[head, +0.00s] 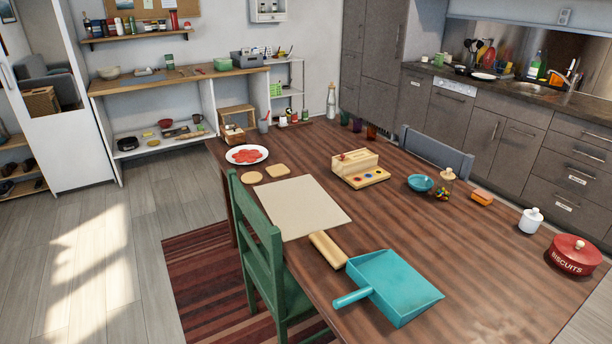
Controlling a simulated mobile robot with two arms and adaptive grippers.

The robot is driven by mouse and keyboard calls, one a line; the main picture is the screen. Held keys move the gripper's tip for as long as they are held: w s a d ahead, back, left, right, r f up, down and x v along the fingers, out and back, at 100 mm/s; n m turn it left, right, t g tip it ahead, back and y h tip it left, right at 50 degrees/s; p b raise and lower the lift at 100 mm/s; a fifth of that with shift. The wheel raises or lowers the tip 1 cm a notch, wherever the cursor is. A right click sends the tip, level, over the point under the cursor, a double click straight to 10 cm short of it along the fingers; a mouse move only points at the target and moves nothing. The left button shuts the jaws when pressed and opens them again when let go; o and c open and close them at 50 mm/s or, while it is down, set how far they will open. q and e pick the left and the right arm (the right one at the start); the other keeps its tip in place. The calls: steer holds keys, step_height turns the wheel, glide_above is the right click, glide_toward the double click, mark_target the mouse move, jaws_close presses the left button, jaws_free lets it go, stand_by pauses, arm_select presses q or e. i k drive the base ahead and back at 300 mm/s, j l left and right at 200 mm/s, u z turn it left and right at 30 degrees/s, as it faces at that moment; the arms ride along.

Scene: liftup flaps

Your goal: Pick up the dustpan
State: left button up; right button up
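A teal dustpan (394,287) lies on the near part of the wooden table (480,275). Its short rounded handle (352,297) points left, towards the table's near-left edge, and its wide open side faces right. Nothing is seen lying in the pan. Neither of my grippers shows in the head view, so nothing is seen touching the dustpan.
A wooden block (328,249) lies close behind the dustpan's handle, beside a beige mat (303,206). A green chair (258,240) stands at the table's left edge. A red biscuit tin (573,257) stands far right. Bare tabletop lies right of the dustpan.

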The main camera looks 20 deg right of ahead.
mark_target(399, 291)
steer(key=l+z, duration=0.1)
steer(key=z, duration=0.3)
steer(key=i+z, duration=0.1)
steer(key=z, duration=0.3)
steer(key=l+z, duration=0.1)
steer(key=z, duration=1.5)
steer(key=k+j+z, duration=0.25)
steer(key=j, duration=0.25)
steer(key=k+j+z, duration=0.25)
steer(key=j, duration=0.2)
steer(key=k+j+z, duration=0.25)
steer(key=k+j, duration=0.1)
steer(key=j, duration=0.05)
